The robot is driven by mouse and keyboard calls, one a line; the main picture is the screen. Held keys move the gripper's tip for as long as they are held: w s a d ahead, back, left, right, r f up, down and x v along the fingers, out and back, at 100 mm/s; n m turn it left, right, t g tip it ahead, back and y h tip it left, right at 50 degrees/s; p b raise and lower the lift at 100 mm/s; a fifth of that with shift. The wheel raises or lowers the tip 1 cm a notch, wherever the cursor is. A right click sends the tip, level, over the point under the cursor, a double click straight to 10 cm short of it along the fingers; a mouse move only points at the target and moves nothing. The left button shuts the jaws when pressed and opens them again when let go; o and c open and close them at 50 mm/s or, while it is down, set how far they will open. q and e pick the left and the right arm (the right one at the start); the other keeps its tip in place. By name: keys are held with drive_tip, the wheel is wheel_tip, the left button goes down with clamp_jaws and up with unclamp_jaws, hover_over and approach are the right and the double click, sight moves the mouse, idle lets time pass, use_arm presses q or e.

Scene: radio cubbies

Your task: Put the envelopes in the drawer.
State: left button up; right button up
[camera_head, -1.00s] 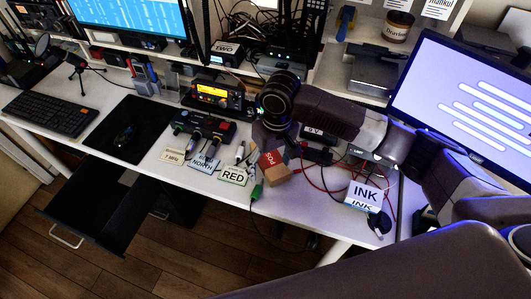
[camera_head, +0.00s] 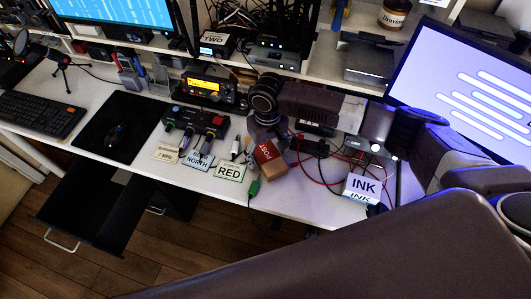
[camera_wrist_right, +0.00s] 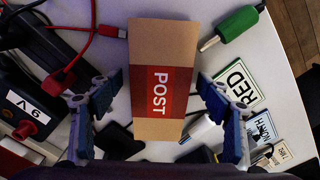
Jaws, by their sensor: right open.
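A brown packet with a red band marked POST (camera_head: 268,154), probably the envelopes, sits on the white desk. It also shows in the right wrist view (camera_wrist_right: 163,35). My right gripper (camera_wrist_right: 160,84) is open above it, one blue-padded finger on each side with the packet between them. Whether the fingers touch it I cannot tell. In the head view my right gripper (camera_head: 272,132) is partly hidden under its own wrist, just behind the packet. The black drawer (camera_head: 85,215) is pulled open below the desk at lower left and looks empty. My left gripper is not in view.
Tags marked RED (camera_head: 230,172) and NORTH (camera_head: 196,160) and a green plug (camera_head: 253,187) lie close left of the packet. Red cables (camera_head: 318,178) and an INK card (camera_head: 362,187) are to its right. A mouse mat (camera_head: 118,130) and keyboard (camera_head: 40,115) lie further left.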

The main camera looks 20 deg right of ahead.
drive_tip(key=shift+c, duration=1.4)
drive_tip(key=c, duration=1.2)
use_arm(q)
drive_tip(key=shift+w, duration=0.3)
use_arm(e)
drive_tip(key=shift+r, duration=0.1)
drive_tip(key=shift+r, duration=0.1)
